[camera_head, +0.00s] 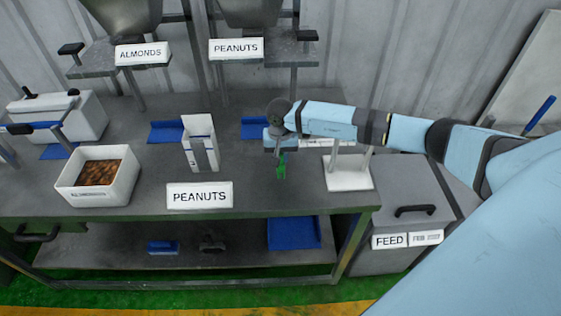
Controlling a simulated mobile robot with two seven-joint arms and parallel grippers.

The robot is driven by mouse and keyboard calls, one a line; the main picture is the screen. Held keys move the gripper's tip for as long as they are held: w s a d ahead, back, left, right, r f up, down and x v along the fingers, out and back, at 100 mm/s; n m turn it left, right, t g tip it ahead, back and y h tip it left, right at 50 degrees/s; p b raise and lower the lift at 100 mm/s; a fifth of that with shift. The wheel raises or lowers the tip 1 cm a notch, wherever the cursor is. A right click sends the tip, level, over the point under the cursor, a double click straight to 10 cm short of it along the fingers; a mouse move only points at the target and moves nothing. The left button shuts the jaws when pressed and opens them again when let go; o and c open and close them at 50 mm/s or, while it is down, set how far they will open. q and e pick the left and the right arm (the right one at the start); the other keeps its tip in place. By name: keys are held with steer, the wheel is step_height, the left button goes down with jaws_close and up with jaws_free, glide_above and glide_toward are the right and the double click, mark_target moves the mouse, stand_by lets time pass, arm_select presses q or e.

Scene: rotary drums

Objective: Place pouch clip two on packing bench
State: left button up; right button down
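A small green clip (281,168) hangs upright just below the fingers of my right gripper (280,153). The gripper points down over the right part of the grey packing bench (150,194) and appears shut on the clip. The fingertips are small and partly hidden, and I cannot tell whether the clip touches the bench top. No number shows on the clip. My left gripper is not in view.
A white tub of brown contents (128,188) and an upright white pouch (196,152) stand on the bench to the left. A white stand (348,180) is just right of the clip. A grey FEED bin (385,198) adjoins the bench. Bare bench lies between pouch and clip.

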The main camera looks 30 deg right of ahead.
mark_target(281, 164)
step_height(281, 164, down, 4)
steer(key=shift+r, duration=0.2)
steer(key=shift+f, duration=0.2)
steer(key=c, duration=1.1)
jaws_free()
steer(key=shift+o, duration=0.2)
steer(key=shift+r, duration=0.1)
